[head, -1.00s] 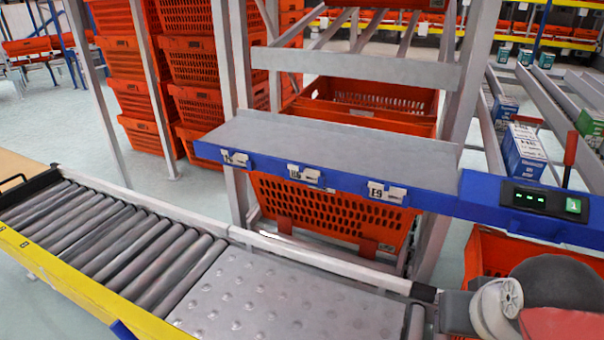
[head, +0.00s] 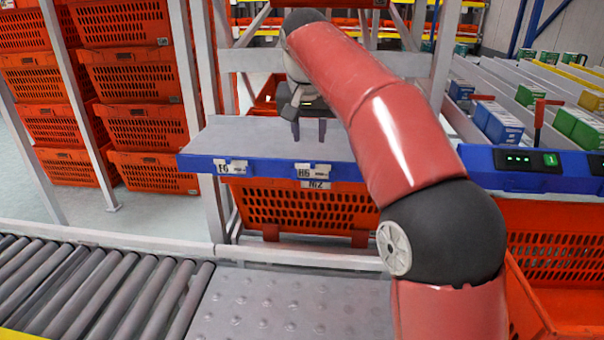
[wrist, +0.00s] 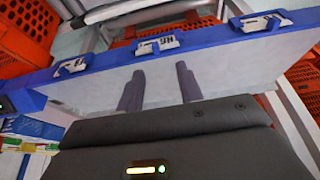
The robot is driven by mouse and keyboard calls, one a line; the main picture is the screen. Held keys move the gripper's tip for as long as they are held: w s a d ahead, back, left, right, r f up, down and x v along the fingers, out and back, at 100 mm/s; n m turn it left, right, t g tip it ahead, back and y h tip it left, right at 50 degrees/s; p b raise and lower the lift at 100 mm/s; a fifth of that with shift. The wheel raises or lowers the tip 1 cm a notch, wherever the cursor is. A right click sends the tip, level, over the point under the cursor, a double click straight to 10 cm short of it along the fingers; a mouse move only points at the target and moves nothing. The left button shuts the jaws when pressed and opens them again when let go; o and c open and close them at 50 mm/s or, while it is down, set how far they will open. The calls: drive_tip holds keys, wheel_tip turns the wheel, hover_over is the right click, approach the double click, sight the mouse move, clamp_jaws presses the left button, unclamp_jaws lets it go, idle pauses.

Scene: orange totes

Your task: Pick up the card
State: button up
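Several small white label cards sit on the front of the blue shelf rail (head: 270,168). In the head view I see a left card (head: 232,167) and a middle card (head: 313,171), with a lower tag (head: 316,184) just under it. My arm hides the rail further right. The wrist view shows three cards: left (wrist: 72,67), middle (wrist: 157,43) and right (wrist: 264,20). I cannot tell which is the task's card. My gripper (head: 309,132) is over the grey shelf, behind the middle card. Its two fingers (wrist: 160,70) are apart with nothing between them.
The grey shelf top (head: 245,135) is bare. An orange crate (head: 290,208) stands below it. A roller conveyor (head: 90,290) and a metal plate (head: 285,305) lie in front. A rack post (head: 200,110) rises at the left. A display box (head: 527,160) sits at the rail's right.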

sight(313, 161)
drive_tip(key=x, duration=0.2)
drive_tip(key=b+x, duration=0.1)
drive_tip(key=x, duration=0.2)
drive_tip(key=b+x, duration=0.1)
drive_tip(key=x, duration=0.1)
drive_tip(key=shift+w+d+f, duration=0.2)
drive_tip(key=shift+d+f, duration=0.15)
drive_tip(key=shift+c, duration=0.2)
clamp_jaws()
